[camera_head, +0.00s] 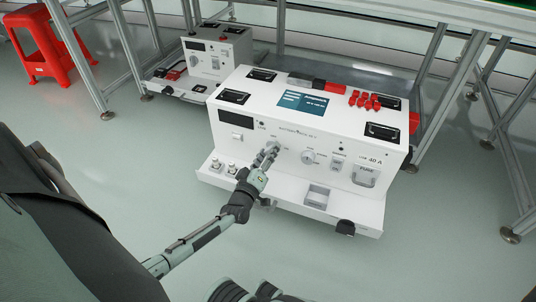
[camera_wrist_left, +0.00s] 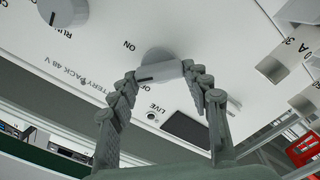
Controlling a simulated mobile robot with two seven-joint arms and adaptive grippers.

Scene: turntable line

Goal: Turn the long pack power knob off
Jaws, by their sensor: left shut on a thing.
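The long pack (camera_head: 258,145) is a white box on the floor, with its front panel facing me. My left gripper (camera_head: 268,154) is at the left-centre of that panel, shut on the grey power knob. In the left wrist view, the two fingertips (camera_wrist_left: 158,72) pinch the bar of the power knob (camera_wrist_left: 158,58) from both sides. A dark mark shows on the bar, beside printed ON/OFF lettering that appears upside down. In the head view the gripper mostly hides this knob. My right gripper cannot be made out.
A second grey knob (camera_head: 308,157) sits to the right on the panel, also in the left wrist view (camera_wrist_left: 62,12). A fuse block (camera_head: 365,176) is farther right. Red caps (camera_head: 364,100) lie on top. A smaller pack (camera_head: 218,57) stands behind. Frame legs surround it; the front floor is clear.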

